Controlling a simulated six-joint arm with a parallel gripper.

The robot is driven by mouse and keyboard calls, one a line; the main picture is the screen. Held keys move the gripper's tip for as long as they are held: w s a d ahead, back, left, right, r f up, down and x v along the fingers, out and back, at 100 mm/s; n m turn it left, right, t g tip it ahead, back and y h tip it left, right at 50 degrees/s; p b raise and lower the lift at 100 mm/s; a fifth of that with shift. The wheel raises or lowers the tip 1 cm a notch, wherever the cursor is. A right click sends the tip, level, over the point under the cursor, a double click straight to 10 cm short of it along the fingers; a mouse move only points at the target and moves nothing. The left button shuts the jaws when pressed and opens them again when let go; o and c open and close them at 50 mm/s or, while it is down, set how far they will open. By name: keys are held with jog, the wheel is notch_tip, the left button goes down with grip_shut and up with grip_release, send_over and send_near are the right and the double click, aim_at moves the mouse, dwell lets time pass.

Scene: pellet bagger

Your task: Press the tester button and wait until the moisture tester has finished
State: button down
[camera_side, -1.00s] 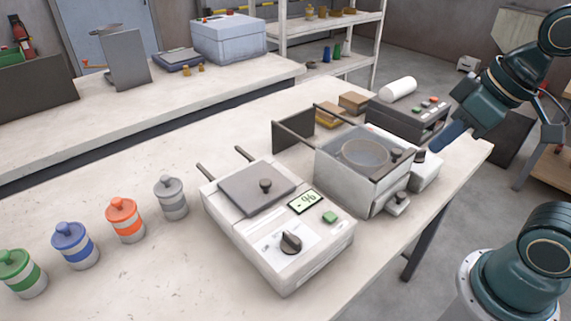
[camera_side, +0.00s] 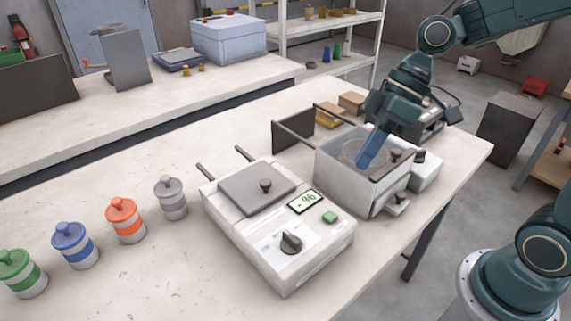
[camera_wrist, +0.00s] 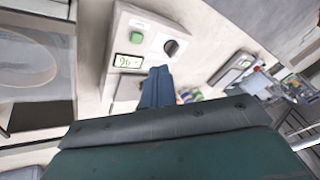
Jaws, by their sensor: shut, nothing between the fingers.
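The moisture tester (camera_side: 262,247) is a white box on the bench in the side view, with a grey lid, a dark knob (camera_side: 291,242) and a small display (camera_side: 305,201) reading "- %". Its green tester button (camera_side: 330,217) sits beside the display. In the wrist view the green button (camera_wrist: 137,37), display (camera_wrist: 128,61) and knob (camera_wrist: 171,47) show above the fingertips. My gripper (camera_side: 366,162) is shut and empty, with its blue fingers over the open-topped box to the right of the tester, apart from the button. The fingers also show in the wrist view (camera_wrist: 157,78).
The open-topped box (camera_side: 345,183) with a round bowl stands right of the tester. Grey, orange (camera_side: 124,221), blue and green lidded jars stand to the left. A control box (camera_side: 425,115) is behind my gripper.

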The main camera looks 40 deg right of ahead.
aim_at(330, 217)
jog(key=shift+w+a+f+n+g+y, duration=0.55)
jog(key=shift+w+f+n+y, duration=0.15)
jog(key=shift+w+y, duration=0.2)
jog(key=shift+w+a+f+n+g+y, duration=0.55)
jog(key=shift+w+f+n+y, duration=0.15)
jog(key=shift+y, duration=0.2)
jog(key=shift+f, duration=0.15)
jog(key=shift+f, duration=4.2)
jog(key=shift+f, duration=0.9)
jog(key=shift+r, duration=0.9)
